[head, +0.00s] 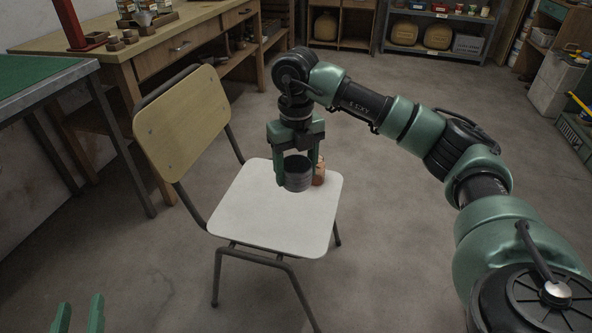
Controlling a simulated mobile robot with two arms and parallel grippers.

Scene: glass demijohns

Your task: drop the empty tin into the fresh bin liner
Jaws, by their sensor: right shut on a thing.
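A dark grey ribbed tin (297,176) is between the fingers of my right gripper (298,168), which is shut on it. The gripper points down over the white seat of a chair (250,225). I cannot tell whether the tin touches the seat. Its top looks dark, and the fingers cover parts of its sides. My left gripper (80,315) shows only as two green fingertips at the bottom left, apart with nothing visible between them. I cannot make out a bin liner in this view.
A small orange-brown object (319,171) stands on the seat just behind the tin, partly hidden. A wooden workbench (165,50) and a green-topped table (40,88) are at the left. Shelves (435,35) line the back.

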